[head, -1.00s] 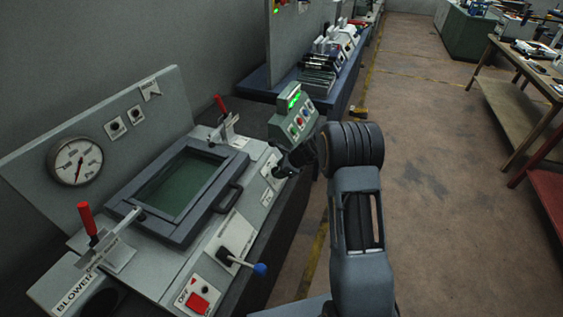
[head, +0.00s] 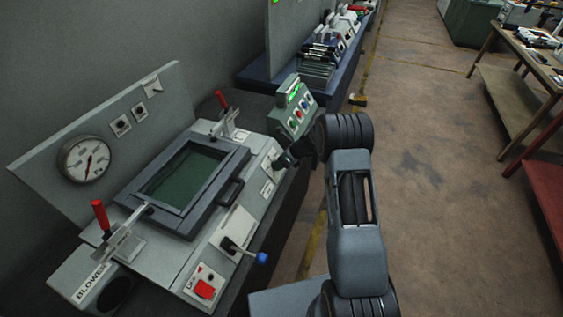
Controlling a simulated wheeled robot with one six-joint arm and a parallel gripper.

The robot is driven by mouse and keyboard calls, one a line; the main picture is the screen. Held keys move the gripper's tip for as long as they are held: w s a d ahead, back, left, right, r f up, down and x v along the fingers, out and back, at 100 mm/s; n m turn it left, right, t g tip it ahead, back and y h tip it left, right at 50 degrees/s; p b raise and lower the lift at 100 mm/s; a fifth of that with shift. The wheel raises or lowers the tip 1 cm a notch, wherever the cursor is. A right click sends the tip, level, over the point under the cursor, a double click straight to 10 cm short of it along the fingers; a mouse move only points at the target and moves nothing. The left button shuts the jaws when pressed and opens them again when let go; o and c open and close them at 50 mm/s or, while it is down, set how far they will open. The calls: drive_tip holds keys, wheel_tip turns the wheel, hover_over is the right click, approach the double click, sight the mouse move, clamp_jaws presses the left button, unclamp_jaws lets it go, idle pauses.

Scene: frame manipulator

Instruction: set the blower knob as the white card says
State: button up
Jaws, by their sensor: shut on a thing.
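My gripper (head: 284,160) is at the right end of the machine's grey top, shut on a small knob there. The gripper's dark jaws hide the knob, so its setting cannot be read. A small pale label (head: 267,188) lies on the panel just in front of the knob; its writing is too small to read. A small white card (head: 152,87) is on the upright back panel, its marks also unreadable. A BLOWER label (head: 92,283) is at the machine's front left corner.
A framed window lid (head: 238,190) with a dark handle fills the middle of the machine. Red-handled clamps (head: 101,214) stand beside it. A blue-tipped lever (head: 261,258), a red switch (head: 205,289) and a round gauge (head: 86,159) are near. A green-lit button box (head: 293,107) stands behind my gripper.

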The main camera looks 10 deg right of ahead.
drive_tip(key=shift+s+f, duration=0.2)
drive_tip(key=shift+f, duration=0.05)
drive_tip(key=o, duration=0.9)
drive_tip(key=shift+r, duration=0.15)
drive_tip(key=shift+w, duration=0.1)
drive_tip(key=shift+r, duration=0.1)
drive_tip(key=shift+d+r, duration=0.15)
drive_tip(key=b+v, duration=0.2)
drive_tip(key=v, duration=1.1)
drive_tip(key=shift+r+b, duration=0.1)
drive_tip(key=shift+b, duration=0.2)
